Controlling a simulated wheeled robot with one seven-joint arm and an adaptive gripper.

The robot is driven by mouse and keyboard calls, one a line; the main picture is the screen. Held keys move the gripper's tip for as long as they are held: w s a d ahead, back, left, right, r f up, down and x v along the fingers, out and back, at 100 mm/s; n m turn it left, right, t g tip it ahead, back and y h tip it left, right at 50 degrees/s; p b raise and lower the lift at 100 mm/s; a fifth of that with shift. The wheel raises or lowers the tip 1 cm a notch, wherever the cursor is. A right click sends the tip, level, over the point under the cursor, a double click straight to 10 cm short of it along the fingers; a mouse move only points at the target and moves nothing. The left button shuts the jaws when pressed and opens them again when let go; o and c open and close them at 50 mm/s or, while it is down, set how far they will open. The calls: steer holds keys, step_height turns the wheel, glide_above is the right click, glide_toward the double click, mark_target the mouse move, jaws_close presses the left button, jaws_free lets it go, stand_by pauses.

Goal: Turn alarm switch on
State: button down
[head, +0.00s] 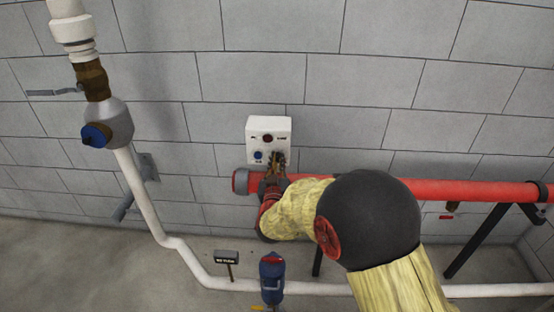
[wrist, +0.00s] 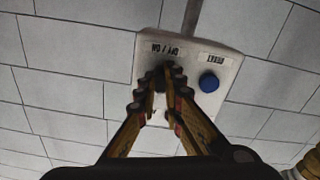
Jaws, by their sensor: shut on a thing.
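The alarm box (head: 284,128) is a white panel on the grey block wall, with a dark red lamp (head: 268,138) and a blue button (head: 258,155). In the wrist view the panel (wrist: 222,70) appears upside down, with "OFF / ON" and "RESET" labels and the blue button (wrist: 208,82). My gripper (wrist: 160,82) has its fingers closed together at the dark alarm switch (wrist: 159,72) beneath the OFF / ON label. The fingertips hide most of the switch, so its position cannot be read. In the head view my gripper (head: 277,160) covers the panel's lower right part.
A red horizontal pipe (head: 470,190) runs along the wall just below the box, behind my arm. A white pipe (head: 140,190) with a valve (head: 108,120) stands at the left. A blue-and-red fitting (head: 271,278) and a small black sign (head: 226,257) stand below.

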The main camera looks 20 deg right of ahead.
steer(key=n+p, duration=0.3)
steer(key=n, duration=0.2)
steer(key=shift+n, duration=0.3)
steer(key=shift+n+p, duration=0.9)
steer(key=shift+n, duration=0.9)
steer(key=c, duration=2)
jaws_free()
steer(key=shift+o, duration=0.5)
steer(key=v, duration=1.2)
